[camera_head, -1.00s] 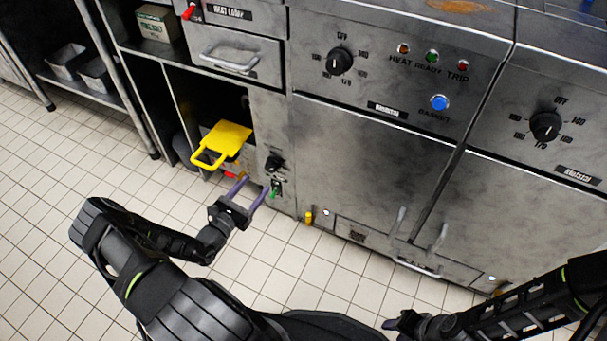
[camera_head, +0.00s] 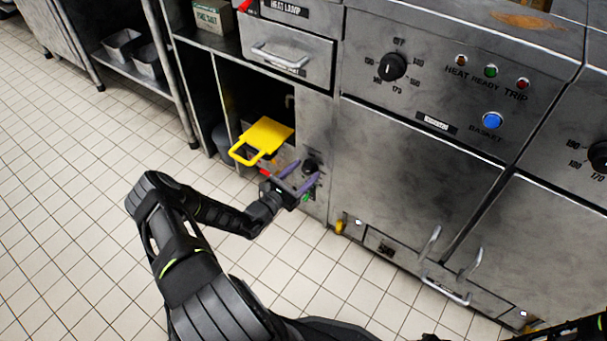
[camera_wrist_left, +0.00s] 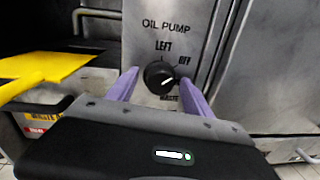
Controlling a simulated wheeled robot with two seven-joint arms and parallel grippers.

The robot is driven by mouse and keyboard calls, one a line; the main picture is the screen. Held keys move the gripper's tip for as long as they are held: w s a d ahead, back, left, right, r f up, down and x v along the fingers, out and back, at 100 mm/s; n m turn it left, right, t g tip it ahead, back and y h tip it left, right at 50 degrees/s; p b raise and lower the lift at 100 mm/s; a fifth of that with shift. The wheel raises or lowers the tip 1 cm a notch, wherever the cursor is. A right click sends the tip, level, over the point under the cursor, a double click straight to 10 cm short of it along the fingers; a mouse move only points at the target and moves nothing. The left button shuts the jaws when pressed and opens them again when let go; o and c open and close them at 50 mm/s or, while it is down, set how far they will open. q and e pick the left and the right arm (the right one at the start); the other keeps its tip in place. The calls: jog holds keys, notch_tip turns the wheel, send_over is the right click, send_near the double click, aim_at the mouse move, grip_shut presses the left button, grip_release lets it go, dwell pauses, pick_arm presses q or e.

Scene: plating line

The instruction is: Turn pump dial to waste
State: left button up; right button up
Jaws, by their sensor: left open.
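The oil pump dial (camera_wrist_left: 160,77) is a round black knob on a steel panel, with LEFT, OFF and WASTE printed around it. Its white mark slants up to the right, on the OFF side and away from the WASTE label (camera_wrist_left: 169,98). The dial also shows in the head view (camera_head: 310,164), partly behind the fingers. My left gripper (camera_head: 300,176) is open, its purple fingers on either side of the dial in the left wrist view (camera_wrist_left: 158,78). I cannot tell whether they touch it. My right gripper is out of view.
A yellow-handled lid or tray (camera_head: 264,138) sits in the open bay left of the dial. A fryer front with a temperature knob (camera_head: 392,67), a blue basket button (camera_head: 492,120) and door handles (camera_head: 431,243) stands to the right. The tiled floor at left is clear.

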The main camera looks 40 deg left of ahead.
pick_arm(q)
jog(key=shift+w, duration=0.1)
grip_shut()
dwell(0.7)
